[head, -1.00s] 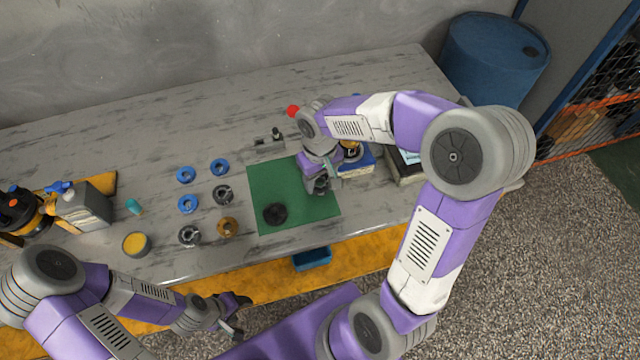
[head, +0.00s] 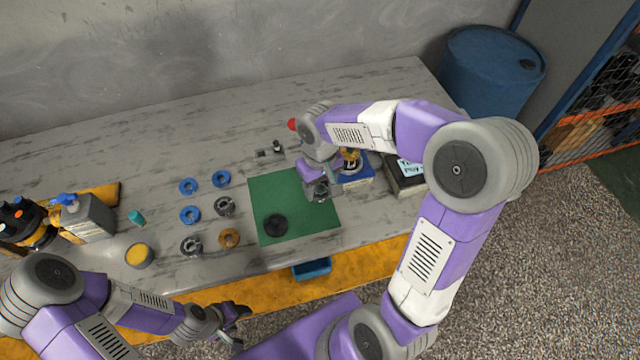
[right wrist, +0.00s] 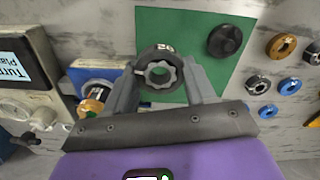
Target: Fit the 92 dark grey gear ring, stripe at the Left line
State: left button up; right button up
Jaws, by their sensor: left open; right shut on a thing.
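My right gripper (head: 320,194) is over the right part of the green mat (head: 290,183). It is shut on a dark grey gear ring (right wrist: 159,72) with inner teeth, seen between the fingers in the right wrist view (right wrist: 160,85). Pale markings show on its top rim, too small to read surely. A pale stripe shows at the ring's left side. The blue motor base (head: 356,180), with a brass-coloured part, stands just right of the gripper, partly hidden by my arm. My left gripper (head: 238,324) is open and empty off the table's front edge.
A black round part (head: 276,225) lies on the mat. Blue rings (head: 190,214), grey rings (head: 224,206) and a brass ring (head: 229,238) lie left of it. A small grey fixture (head: 268,153) is behind the mat. A box with a screen (right wrist: 18,65) stands beyond the motor base.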

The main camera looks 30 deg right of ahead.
jog(key=shift+r, duration=0.1)
jog(key=w+d+r+m+p, duration=0.2)
jog(key=w+d+m+p, duration=0.1)
jog(key=d+m+p, duration=0.1)
jog(key=w+d+r+m+p, duration=0.2)
jog(key=w+d+m+p, duration=0.1)
jog(key=d+m+p, duration=0.1)
jog(key=w+d+r+m+p, duration=0.2)
jog(key=d+m+p, duration=0.3)
jog(key=d, duration=0.1)
jog(key=shift+w+d, duration=0.1)
jog(key=shift+w, duration=0.3)
jog(key=shift+d+m, duration=0.25)
jog(key=shift+m, duration=0.05)
jog(key=shift+f, duration=0.15)
jog(key=shift+f+b, duration=1.2)
jog(key=shift+f, duration=0.5)
jog(key=shift+f+b, duration=0.45)
jog(key=shift+f, duration=0.3)
jog(key=shift+f+b, duration=0.45)
jog(key=shift+f, duration=0.2)
